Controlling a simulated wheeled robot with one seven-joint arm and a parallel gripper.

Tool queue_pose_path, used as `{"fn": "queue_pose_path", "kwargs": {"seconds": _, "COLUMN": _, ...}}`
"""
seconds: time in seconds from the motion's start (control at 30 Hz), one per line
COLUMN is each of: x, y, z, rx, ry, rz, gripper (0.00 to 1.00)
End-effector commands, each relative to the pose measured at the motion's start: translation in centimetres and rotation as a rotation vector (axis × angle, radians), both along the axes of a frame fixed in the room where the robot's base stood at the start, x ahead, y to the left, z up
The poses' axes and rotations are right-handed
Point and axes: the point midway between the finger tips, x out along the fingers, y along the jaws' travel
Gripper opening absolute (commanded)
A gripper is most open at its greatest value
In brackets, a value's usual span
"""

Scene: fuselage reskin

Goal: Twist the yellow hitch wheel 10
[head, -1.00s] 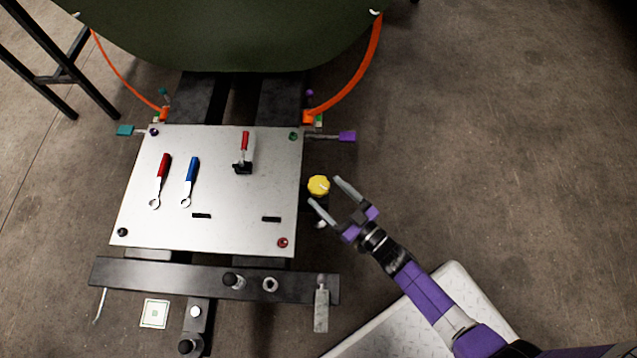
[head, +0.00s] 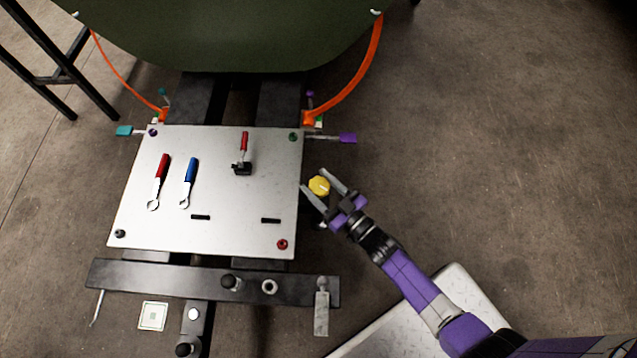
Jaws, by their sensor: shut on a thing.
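The yellow hitch wheel (head: 319,186) is a small lobed knob beside the right edge of the metal plate in the head view. A light mark shows on its top. My gripper (head: 313,180) reaches in from the lower right, with one grey finger on each side of the wheel. It is shut on the wheel. The wheel's mount below it is mostly hidden.
The metal plate (head: 230,225) carries a red wrench (head: 160,177), a blue wrench (head: 188,180) and a red-handled clamp (head: 243,160). A purple lever (head: 347,138) sticks out above the wheel. A dark crossbar (head: 150,275) lies in front. Floor at right is clear.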

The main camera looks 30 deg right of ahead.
Motion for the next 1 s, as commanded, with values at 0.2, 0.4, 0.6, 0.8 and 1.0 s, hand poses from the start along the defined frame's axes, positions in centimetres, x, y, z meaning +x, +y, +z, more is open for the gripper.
{"fn": "queue_pose_path", "kwargs": {"seconds": 0.2, "x": 0.00, "y": 0.00, "z": 0.01, "rx": -0.002, "ry": -0.003, "rz": 0.035, "gripper": 0.11}}
{"fn": "queue_pose_path", "kwargs": {"seconds": 0.4, "x": 0.04, "y": 0.01, "z": 0.01, "rx": -0.005, "ry": -0.007, "rz": 0.139, "gripper": 0.11}}
{"fn": "queue_pose_path", "kwargs": {"seconds": 0.6, "x": 0.09, "y": 0.05, "z": -0.08, "rx": -0.003, "ry": -0.010, "rz": 0.256, "gripper": 0.11}}
{"fn": "queue_pose_path", "kwargs": {"seconds": 0.8, "x": 0.12, "y": 0.09, "z": -0.05, "rx": -0.001, "ry": -0.010, "rz": 0.363, "gripper": 0.11}}
{"fn": "queue_pose_path", "kwargs": {"seconds": 1.0, "x": -0.01, "y": 0.07, "z": 0.07, "rx": 0.000, "ry": -0.003, "rz": 0.406, "gripper": 0.11}}
